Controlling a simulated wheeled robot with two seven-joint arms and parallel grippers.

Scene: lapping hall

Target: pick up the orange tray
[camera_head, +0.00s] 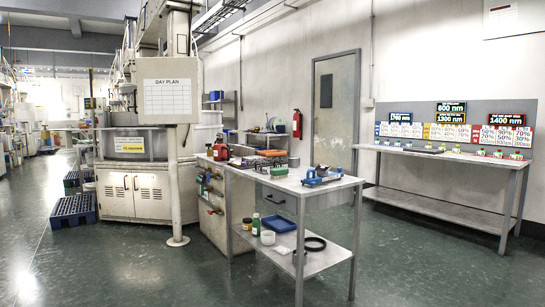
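A small, flat orange tray-like item (271,153) lies on the top of the grey workbench (318,187), toward its back edge. Dark items beside it make its outline hard to read, and I cannot tell what is in it. Neither of my grippers shows in the head view.
A red item (221,152), a green block (279,171) and a blue device (321,176) share the benchtop. A blue tray (279,223) sits on its lower shelf. A pillar (177,120) stands left of the bench. The floor in front is clear.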

